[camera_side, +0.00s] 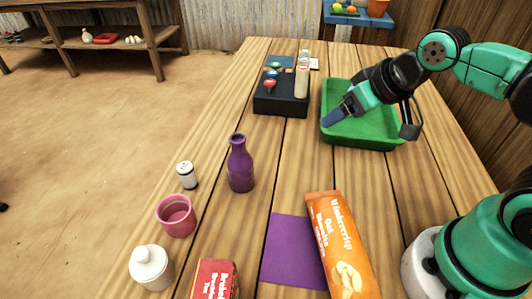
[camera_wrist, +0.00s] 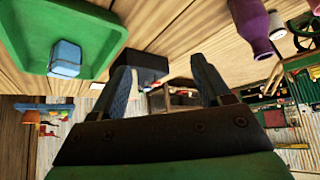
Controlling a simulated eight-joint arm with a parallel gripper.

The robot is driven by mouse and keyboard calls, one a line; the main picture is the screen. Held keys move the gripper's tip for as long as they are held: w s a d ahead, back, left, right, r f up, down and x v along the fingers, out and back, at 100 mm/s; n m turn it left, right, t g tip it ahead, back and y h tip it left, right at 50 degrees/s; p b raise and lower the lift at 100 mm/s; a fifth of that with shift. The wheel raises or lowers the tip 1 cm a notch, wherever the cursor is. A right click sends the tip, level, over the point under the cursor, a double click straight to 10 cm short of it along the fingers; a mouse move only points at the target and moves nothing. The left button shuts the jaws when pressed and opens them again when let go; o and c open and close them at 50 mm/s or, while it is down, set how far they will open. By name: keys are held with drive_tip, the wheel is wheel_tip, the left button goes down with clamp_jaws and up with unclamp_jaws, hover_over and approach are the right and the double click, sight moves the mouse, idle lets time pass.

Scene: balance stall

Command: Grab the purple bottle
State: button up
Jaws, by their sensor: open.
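The purple bottle (camera_side: 240,165) stands upright near the middle of the wooden table in the side view. In the wrist view the purple bottle (camera_wrist: 256,28) shows at the upper right, outside the jaws. My gripper (camera_side: 334,117) is over the green tray, to the right of and farther back than the bottle, well apart from it. In the wrist view my gripper (camera_wrist: 163,78) has its two fingers spread with nothing held between them.
The green tray (camera_side: 375,141) holds a blue item (camera_wrist: 66,58). A black block (camera_side: 281,105) with items on it stands behind the bottle. A small can (camera_side: 187,175), pink cup (camera_side: 176,216), white jar (camera_side: 151,267), purple mat (camera_side: 285,255) and orange packet (camera_side: 340,245) surround the bottle's front.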

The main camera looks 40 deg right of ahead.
wheel_tip(320, 180, up, 6)
drive_tip(key=m+g+y, duration=0.7)
drive_tip(key=m+y, duration=0.6)
hover_over(232, 145)
drive_tip(key=d, duration=0.4)
drive_tip(key=f+g+y, duration=0.1)
drive_tip(key=f, duration=0.2)
drive_tip(key=f+m+g+y, duration=0.1)
drive_tip(key=f+y, duration=0.1)
drive_tip(key=f, duration=0.2)
drive_tip(key=w+d+f+m+g+y, duration=0.1)
drive_tip(key=f+g, duration=0.1)
drive_tip(key=f, duration=0.1)
drive_tip(key=shift+w+f+y, duration=0.1)
drive_tip(key=shift+f+y, duration=0.2)
drive_tip(key=shift+f, duration=0.1)
drive_tip(key=shift+a+f, duration=0.2)
drive_tip(key=shift+a, duration=0.05)
drive_tip(key=shift+x, duration=2.65)
drive_tip(key=shift+d, duration=0.1)
clamp_jaws()
